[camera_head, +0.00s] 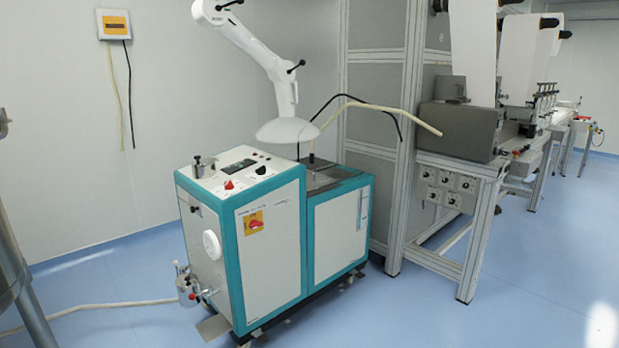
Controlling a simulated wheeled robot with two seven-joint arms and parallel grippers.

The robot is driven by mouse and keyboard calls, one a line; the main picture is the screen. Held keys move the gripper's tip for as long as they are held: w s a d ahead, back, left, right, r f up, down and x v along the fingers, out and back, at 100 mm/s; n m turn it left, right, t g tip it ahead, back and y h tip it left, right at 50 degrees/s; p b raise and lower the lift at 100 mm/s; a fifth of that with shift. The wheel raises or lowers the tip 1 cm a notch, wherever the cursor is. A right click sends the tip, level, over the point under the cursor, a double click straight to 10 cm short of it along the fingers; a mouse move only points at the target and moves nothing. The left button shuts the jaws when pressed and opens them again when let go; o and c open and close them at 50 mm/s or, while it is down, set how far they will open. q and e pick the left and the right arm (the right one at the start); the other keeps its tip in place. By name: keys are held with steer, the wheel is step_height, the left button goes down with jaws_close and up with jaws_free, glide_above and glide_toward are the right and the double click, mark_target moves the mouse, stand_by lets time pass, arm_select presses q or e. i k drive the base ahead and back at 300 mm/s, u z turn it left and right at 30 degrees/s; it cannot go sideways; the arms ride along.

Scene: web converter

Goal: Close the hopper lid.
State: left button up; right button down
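A white and teal machine (270,250) on casters stands in the middle of the view. Its taller left part has a white control top with knobs. Its lower right part (340,225) has a grey top surface (335,180), partly hidden behind the taller part. I cannot clearly make out a separate hopper lid or tell its angle. A black cable and a pale hose rise from this top. Neither of my grippers is in view.
A white extraction arm ends in a hood (287,131) above the machine. A metal frame (405,130) and a converting line (465,130) stand to the right. A hose (90,308) lies on the floor at left. Blue floor (430,315) is clear in front.

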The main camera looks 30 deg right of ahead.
mark_target(313, 180)
steer(key=z, duration=0.95)
steer(key=i, duration=0.95)
steer(key=z, duration=0.9)
steer(key=i, duration=1.3)
steer(key=u, duration=1.15)
steer(key=i, duration=0.85)
steer(key=u, duration=0.95)
